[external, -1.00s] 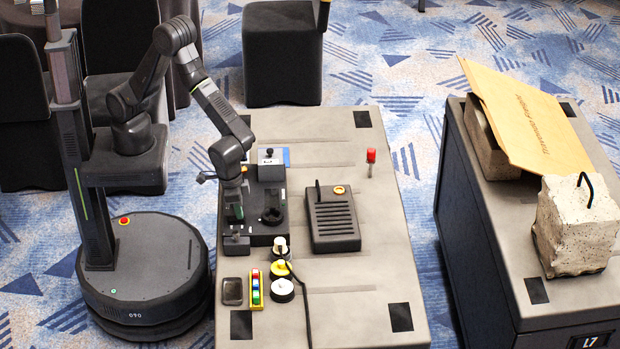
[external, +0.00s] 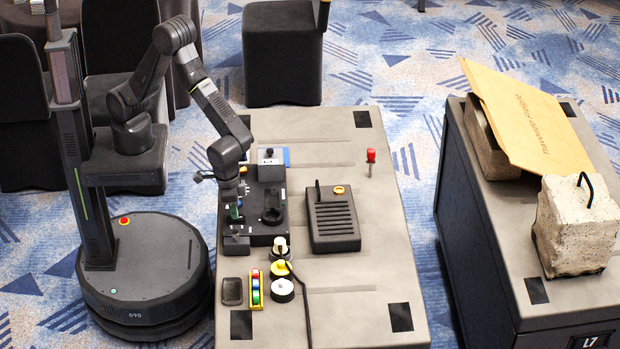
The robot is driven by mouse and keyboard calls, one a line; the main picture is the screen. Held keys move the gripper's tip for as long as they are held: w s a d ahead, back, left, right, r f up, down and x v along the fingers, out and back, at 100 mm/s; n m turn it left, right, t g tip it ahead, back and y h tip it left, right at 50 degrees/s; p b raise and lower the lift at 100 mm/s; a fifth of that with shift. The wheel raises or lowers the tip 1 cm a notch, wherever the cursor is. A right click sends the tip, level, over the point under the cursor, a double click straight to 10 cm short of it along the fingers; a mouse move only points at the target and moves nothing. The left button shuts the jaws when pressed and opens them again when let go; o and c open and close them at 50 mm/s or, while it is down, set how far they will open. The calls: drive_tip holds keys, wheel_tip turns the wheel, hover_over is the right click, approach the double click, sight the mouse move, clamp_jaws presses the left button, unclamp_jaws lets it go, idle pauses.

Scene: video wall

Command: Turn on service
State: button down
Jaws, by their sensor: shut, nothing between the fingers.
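A black panel (external: 262,236) lies on the left side of the grey table, with a round black fitting (external: 271,215) on it. I cannot read any "service" label, so I cannot tell which control bears that name. My gripper (external: 233,207) points down over the panel's left edge. It is shut and holds nothing. The arm hides part of the panel.
A grey box with a black knob (external: 270,163) stands behind the panel. A dark ribbed case (external: 333,222) with a cable is to its right. A red-topped post (external: 371,158) stands farther right. Round yellow and white pieces (external: 282,290) sit in front. The table's right side is clear.

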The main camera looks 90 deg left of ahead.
sight(230, 218)
drive_tip(key=shift+s, duration=0.1)
wheel_tip(230, 218, up, 14)
drive_tip(key=s+p, duration=0.1)
drive_tip(key=shift+p, duration=0.3)
drive_tip(key=shift+w+r+t+b, duration=0.1)
drive_tip(key=shift+w+t+b, duration=0.15)
drive_tip(key=shift+t+b, duration=0.15)
idle(0.3)
drive_tip(key=f, duration=0.4)
drive_tip(key=w+f, duration=0.1)
drive_tip(key=f, duration=0.4)
drive_tip(key=w+f+p, duration=0.1)
drive_tip(key=f, duration=0.4)
drive_tip(key=shift+w, duration=0.1)
